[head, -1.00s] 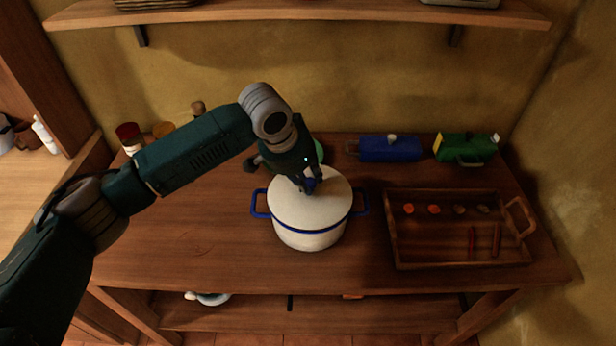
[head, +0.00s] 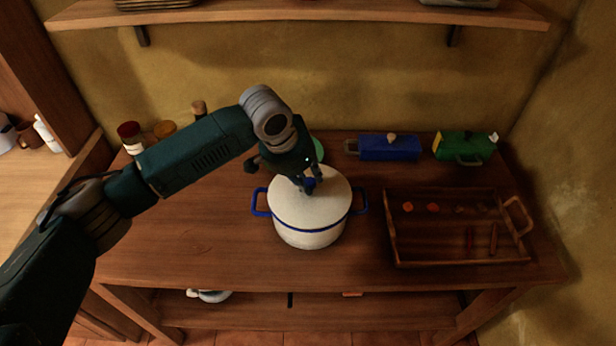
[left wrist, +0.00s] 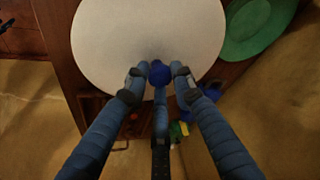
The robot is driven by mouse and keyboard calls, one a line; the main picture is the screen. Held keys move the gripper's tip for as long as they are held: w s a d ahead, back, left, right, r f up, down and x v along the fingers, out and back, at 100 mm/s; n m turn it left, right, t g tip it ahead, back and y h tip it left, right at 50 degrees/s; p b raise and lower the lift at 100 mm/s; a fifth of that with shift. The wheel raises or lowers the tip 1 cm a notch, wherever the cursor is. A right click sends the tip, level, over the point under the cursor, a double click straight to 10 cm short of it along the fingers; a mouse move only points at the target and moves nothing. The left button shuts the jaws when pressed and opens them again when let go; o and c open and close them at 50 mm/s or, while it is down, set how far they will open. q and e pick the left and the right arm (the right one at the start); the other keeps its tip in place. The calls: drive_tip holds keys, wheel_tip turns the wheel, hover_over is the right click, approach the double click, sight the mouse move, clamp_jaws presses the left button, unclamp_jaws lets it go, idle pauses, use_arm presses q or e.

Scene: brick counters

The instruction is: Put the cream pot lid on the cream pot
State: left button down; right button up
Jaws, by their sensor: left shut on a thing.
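The cream pot (head: 308,236) with blue side handles and a blue rim line stands on the wooden counter. The cream pot lid (head: 328,204) lies over the pot's mouth and looks level; it also shows in the left wrist view (left wrist: 140,35). My left gripper (head: 309,186) is above the lid, shut on its blue knob (left wrist: 159,74). The left wrist view shows the fingers around the knob. Part of the lid's far side is hidden by the gripper. My right gripper is not in view.
A wooden tray (head: 394,232) with small orange and red items stands right of the pot. A blue box (head: 388,150) and a green box (head: 464,147) are at the back. A green round thing (left wrist: 258,28) is behind the pot. Jars (head: 130,136) stand back left. The front left counter is clear.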

use_arm(q)
drive_tip(key=shift+p, duration=0.45)
idle(0.5)
drive_tip(key=shift+f+p, duration=0.3)
drive_tip(key=shift+p, duration=0.1)
idle(0.8)
drive_tip(key=shift+f+p, duration=0.1)
drive_tip(key=shift+p, duration=0.35)
idle(0.4)
drive_tip(key=c, duration=0.9)
unclamp_jaws()
